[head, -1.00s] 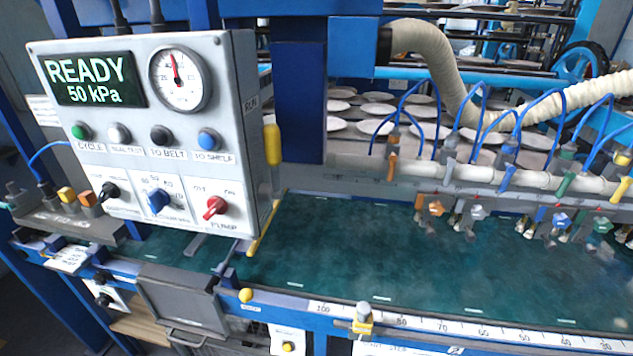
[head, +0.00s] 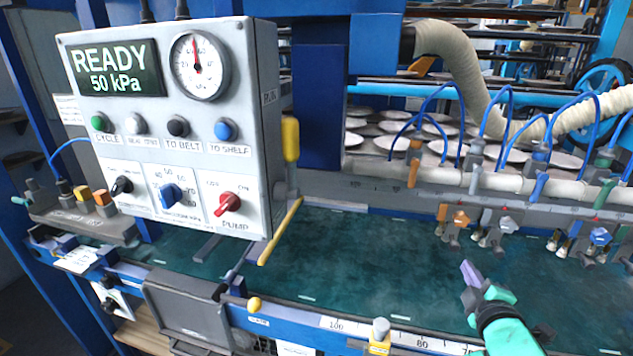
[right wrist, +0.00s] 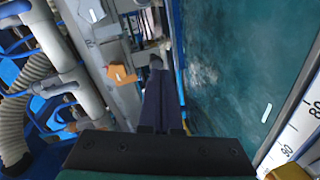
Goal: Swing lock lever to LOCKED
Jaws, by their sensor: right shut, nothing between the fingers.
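No lever carries a readable LOCKED label, so I cannot tell for sure which part is the lock lever. A lever with an upright yellow grip (head: 290,139) stands at the right side of the grey control box, near the word RUN. A slanted yellow bar (head: 281,231) is below it. A small clamp with a grey knob and yellow base (head: 380,337) sits on the front ruler. My right gripper (head: 467,270) is shut and empty above the green belt, right of these parts. Its dark fingers (right wrist: 160,95) show in the right wrist view. My left gripper is out of view.
The control box (head: 170,130) reads READY, 50 kPa. A row of coloured valves hangs from a white pipe (head: 450,176) behind the belt; one orange knob (right wrist: 120,77) shows near my fingers in the wrist view. The green belt (head: 370,265) is bare. White plates lie behind.

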